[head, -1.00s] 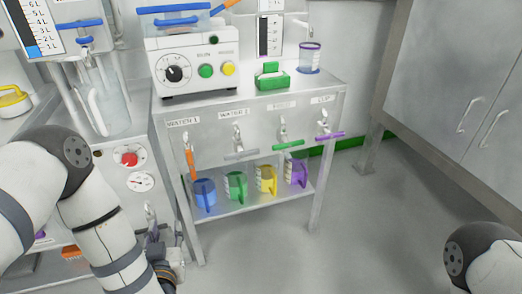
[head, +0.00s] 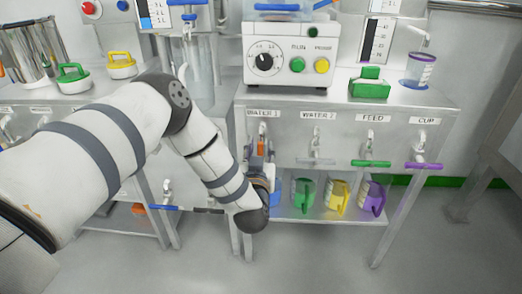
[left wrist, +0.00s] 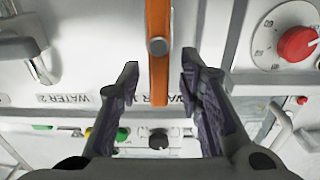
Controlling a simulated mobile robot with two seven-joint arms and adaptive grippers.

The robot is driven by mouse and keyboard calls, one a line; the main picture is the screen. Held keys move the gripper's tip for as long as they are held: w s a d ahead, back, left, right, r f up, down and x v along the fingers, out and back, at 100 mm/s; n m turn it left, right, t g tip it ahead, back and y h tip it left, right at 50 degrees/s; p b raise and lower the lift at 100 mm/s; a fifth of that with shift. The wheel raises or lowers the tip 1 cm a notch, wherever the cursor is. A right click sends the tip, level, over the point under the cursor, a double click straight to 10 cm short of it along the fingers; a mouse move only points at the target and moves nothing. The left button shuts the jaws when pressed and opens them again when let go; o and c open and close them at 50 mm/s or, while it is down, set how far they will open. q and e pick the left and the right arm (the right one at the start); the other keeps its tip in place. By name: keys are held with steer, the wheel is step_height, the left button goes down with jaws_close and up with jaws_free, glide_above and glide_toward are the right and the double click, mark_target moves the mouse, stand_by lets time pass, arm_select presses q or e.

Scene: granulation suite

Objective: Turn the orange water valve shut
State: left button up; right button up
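The orange water valve handle (head: 261,147) is under the WATER 1 label on the bench front and points straight down. In the left wrist view the orange handle (left wrist: 158,50) runs upright between the two dark fingers. My left gripper (left wrist: 160,78) is open around it, with a gap visible on each side. In the head view my left gripper (head: 262,168) is at the handle, and my wrist hides part of it and the blue jug below. My right gripper is not in view.
The WATER 2 grey lever (head: 316,161), green lever (head: 371,163) and purple lever (head: 423,166) lie level to the right. Green (head: 303,193), yellow (head: 339,196) and purple (head: 372,197) jugs stand on the shelf below. The floor in front is clear.

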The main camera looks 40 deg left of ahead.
arm_select(q)
jaws_close()
steer(key=shift+d+m, duration=0.15)
steer(key=shift+m, duration=0.15)
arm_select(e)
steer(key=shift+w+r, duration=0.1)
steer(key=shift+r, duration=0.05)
arm_select(q)
steer(key=shift+w+d+r+m+p, duration=0.1)
steer(key=shift+w+d+m+p, duration=0.05)
steer(key=shift+m+p, duration=0.3)
steer(key=shift+w+d+m+p, duration=0.15)
steer(key=shift+m+p, duration=0.1)
steer(key=shift+m, duration=0.4)
steer(key=shift+w+d+m+p, duration=0.15)
steer(key=shift+m+p, duration=0.1)
steer(key=shift+m, duration=0.35)
steer(key=f+m, duration=0.1)
steer(key=m, duration=0.3)
steer(key=d+f+m+b, duration=0.1)
steer(key=m, duration=0.4)
steer(key=f+m, duration=0.1)
steer(key=m, duration=0.3)
steer(key=shift+w+d+f+m+b, duration=0.3)
steer(key=shift+w+d+m+b, duration=0.05)
steer(key=shift+w+m, duration=0.05)
steer(key=shift+m, duration=0.3)
